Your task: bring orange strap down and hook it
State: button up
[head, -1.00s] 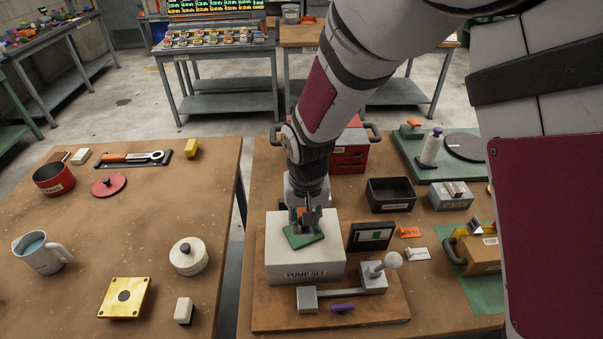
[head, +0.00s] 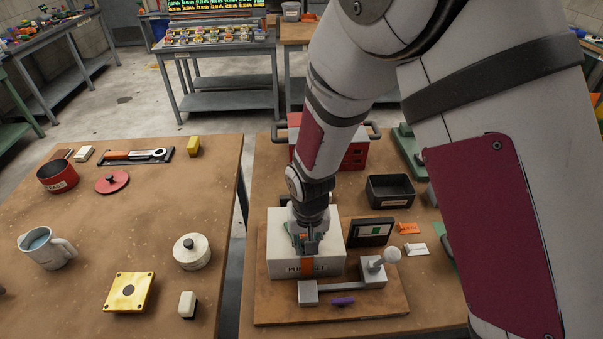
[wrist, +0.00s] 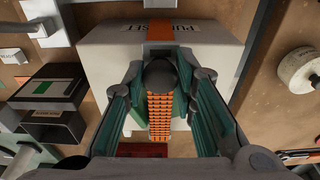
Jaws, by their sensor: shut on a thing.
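The orange strap (head: 307,265) runs down the front face of the white box (head: 277,240), covering part of its printed label. In the wrist view the strap's ribbed length (wrist: 160,118) lies between my fingers, and a flat orange part (wrist: 160,31) shows against the label side of the box. My gripper (head: 307,247) is at the box's top front edge, shut on the strap; in the wrist view its fingertips (wrist: 160,74) flank a dark rounded piece there. I cannot make out a hook.
A grey bar with a ball-knobbed lever (head: 392,255) and a purple piece (head: 342,301) stand on the wooden board (head: 285,313) in front of the box. A dark framed panel (head: 371,232) and a black bin (head: 390,191) are to the right. My arm hides the right side.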

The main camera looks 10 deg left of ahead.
jog(key=o, duration=0.9)
jog(key=shift+f, duration=0.1)
jog(key=shift+o, duration=0.2)
jog(key=shift+s+r, duration=0.2)
jog(key=shift+r, duration=1.3)
jog(key=shift+s+r, duration=0.2)
jog(key=shift+r, duration=1.3)
notch_tip(320, 180, up, 11)
jog(key=s, duration=0.1)
jog(key=w+d+r+m+t+b, duration=0.1)
jog(key=d+r+b, duration=0.1)
jog(key=d+r, duration=0.35)
jog(key=w+d+r+t+b, duration=0.1)
jog(key=d+r, duration=0.2)
jog(key=d, duration=0.6)
jog(key=s+d+r+m+t+b, duration=0.1)
jog(key=s+d+b, duration=0.3)
jog(key=d, duration=0.7)
jog(key=shift+s+d+r+m+t, duration=0.2)
jog(key=shift+s+d+m+t, duration=0.3)
jog(key=shift+s, duration=0.65)
